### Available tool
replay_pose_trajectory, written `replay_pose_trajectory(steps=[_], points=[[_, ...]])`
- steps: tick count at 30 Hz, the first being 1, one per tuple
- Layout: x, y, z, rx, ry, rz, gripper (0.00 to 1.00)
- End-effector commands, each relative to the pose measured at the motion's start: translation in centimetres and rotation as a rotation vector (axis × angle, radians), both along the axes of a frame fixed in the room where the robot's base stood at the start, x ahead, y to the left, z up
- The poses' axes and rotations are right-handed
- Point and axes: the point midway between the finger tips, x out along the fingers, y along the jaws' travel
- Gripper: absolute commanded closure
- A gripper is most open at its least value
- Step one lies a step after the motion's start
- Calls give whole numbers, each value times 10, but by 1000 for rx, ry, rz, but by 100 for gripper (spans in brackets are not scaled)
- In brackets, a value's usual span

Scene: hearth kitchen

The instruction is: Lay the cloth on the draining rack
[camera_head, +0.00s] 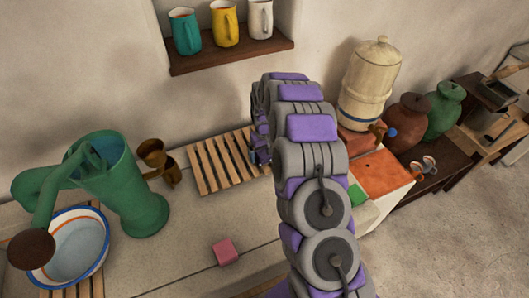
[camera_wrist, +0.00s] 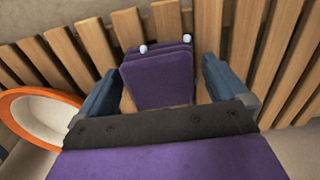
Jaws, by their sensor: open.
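The draining rack (camera_head: 212,166) is a flat frame of pale wooden slats on the stone counter, left of my arm. Its slats also fill the upper wrist view (camera_wrist: 94,46). A purple, layered, folded piece that looks like the cloth (camera_wrist: 158,82) lies over the slats, with two small white knobs at its far edge. My gripper (camera_wrist: 160,68) is open, one blue-grey finger on each side of the cloth, with gaps visible. In the head view, my arm hides the cloth and most of my gripper, at the rack's right end.
An orange-rimmed white dish (camera_wrist: 38,112) is left of my gripper. A green watering jug (camera_head: 125,190), brass cups (camera_head: 158,163) and a bowl (camera_head: 78,245) stand left. A pink block (camera_head: 225,252) lies in front. A shelf with jugs (camera_head: 232,55) is above; a cream urn (camera_head: 370,80) stands right.

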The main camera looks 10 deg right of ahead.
Motion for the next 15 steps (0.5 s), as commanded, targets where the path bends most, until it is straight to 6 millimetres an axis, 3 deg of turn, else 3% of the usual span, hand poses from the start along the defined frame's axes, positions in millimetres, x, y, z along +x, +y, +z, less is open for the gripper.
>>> replay_pose_trajectory(steps=[8,15], points=[[1,0,17,1,-3,0,0],[1,0,61,0,-3,1,0]])
